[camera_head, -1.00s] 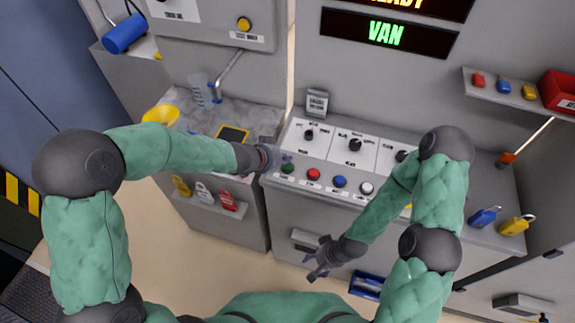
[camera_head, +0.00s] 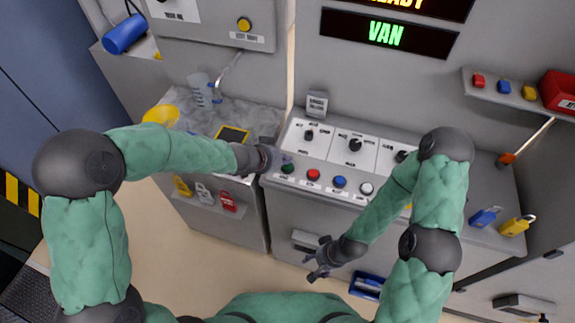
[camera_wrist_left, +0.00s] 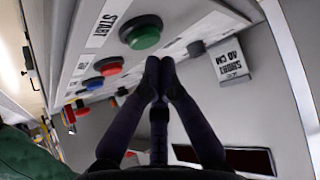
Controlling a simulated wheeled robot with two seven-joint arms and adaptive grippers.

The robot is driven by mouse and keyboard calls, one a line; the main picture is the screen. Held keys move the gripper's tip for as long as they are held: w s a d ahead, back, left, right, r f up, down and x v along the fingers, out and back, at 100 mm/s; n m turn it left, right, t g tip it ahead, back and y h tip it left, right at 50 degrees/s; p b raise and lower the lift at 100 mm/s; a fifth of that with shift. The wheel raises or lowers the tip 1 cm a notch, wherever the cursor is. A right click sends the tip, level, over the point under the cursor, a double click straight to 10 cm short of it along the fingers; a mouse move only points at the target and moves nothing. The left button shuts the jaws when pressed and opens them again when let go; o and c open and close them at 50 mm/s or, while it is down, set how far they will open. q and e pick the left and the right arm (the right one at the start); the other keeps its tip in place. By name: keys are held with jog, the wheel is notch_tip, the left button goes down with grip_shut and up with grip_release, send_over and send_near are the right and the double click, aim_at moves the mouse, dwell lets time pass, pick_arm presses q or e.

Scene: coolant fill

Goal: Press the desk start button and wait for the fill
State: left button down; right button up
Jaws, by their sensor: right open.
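The green start button (camera_head: 288,168) is at the left end of a row of buttons on the sloped desk panel. In the left wrist view the green button (camera_wrist_left: 144,37) sits beside a label reading START. My left gripper (camera_head: 277,157) is just up and left of the button. In its wrist view its fingertips (camera_wrist_left: 160,64) meet, shut with nothing between them, close to the button; I cannot tell if they touch the panel. My right gripper (camera_head: 318,264) is open and empty, low in front of the desk.
Red (camera_head: 313,175), blue (camera_head: 340,182) and white (camera_head: 366,188) buttons follow the green one. Knobs sit above them. A wall display (camera_head: 387,33) reads VAN, with a partly cut-off line above. A yellow funnel (camera_head: 160,114) and clear jug (camera_head: 200,88) stand on the left counter.

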aim_at(284, 167)
pick_arm(q)
jog(key=shift+f, duration=0.4)
jog(key=shift+f+b, duration=0.5)
jog(key=shift+b, duration=0.1)
dwell(0.6)
jog(key=shift+r, duration=0.1)
jog(key=shift+r+p, duration=0.85)
jog(key=shift+p, duration=0.25)
notch_tip(284, 167, up, 5)
jog(key=p, duration=0.5)
dwell(0.9)
